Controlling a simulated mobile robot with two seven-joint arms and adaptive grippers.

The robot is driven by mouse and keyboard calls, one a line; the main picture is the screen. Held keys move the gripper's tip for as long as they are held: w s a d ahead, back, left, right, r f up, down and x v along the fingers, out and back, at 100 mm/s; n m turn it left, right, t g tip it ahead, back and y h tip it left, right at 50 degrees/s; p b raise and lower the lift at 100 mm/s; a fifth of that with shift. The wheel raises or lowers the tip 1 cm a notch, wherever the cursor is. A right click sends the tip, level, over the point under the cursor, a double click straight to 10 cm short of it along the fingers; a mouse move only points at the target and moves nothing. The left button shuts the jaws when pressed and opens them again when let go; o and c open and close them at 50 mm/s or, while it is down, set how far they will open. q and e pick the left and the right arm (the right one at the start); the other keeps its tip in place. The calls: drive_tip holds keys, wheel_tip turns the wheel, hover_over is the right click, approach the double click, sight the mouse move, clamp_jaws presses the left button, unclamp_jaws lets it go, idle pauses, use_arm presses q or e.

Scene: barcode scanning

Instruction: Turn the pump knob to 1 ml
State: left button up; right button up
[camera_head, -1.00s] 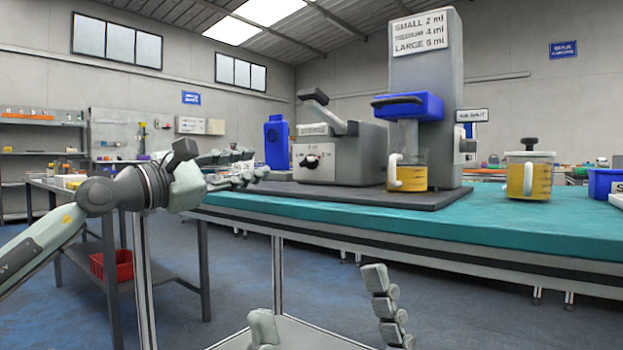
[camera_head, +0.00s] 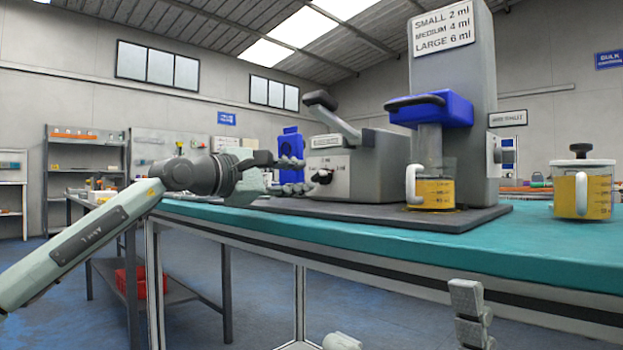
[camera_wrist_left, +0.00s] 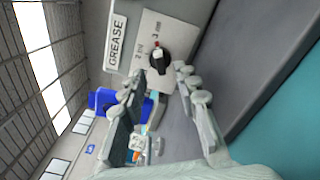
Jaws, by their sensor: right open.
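The grey pump (camera_head: 372,165) stands on a dark base plate on the bench, with a lever on top. Its black knob (camera_head: 322,177) sits on a light dial plate on the front face; it also shows in the left wrist view (camera_wrist_left: 159,58), with a white and red mark on it. The dial's small markings are hard to read. My left gripper (camera_head: 307,176) is open, its two fingers one above the other, fingertips just short of the knob. Contact cannot be told. My right gripper (camera_head: 405,325) is open and empty, low at the bottom edge and partly cut off.
A grey tower with a blue-topped dispenser (camera_head: 430,110) and a yellow-filled jug (camera_head: 432,192) stands right of the pump. Another lidded jug (camera_head: 582,190) is farther right. A blue container (camera_head: 291,150) stands behind my left gripper. The teal bench's front strip (camera_head: 400,245) is clear.

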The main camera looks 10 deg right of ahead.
sight(315, 177)
use_arm(q)
drive_tip(key=shift+x, duration=1.95)
clamp_jaws()
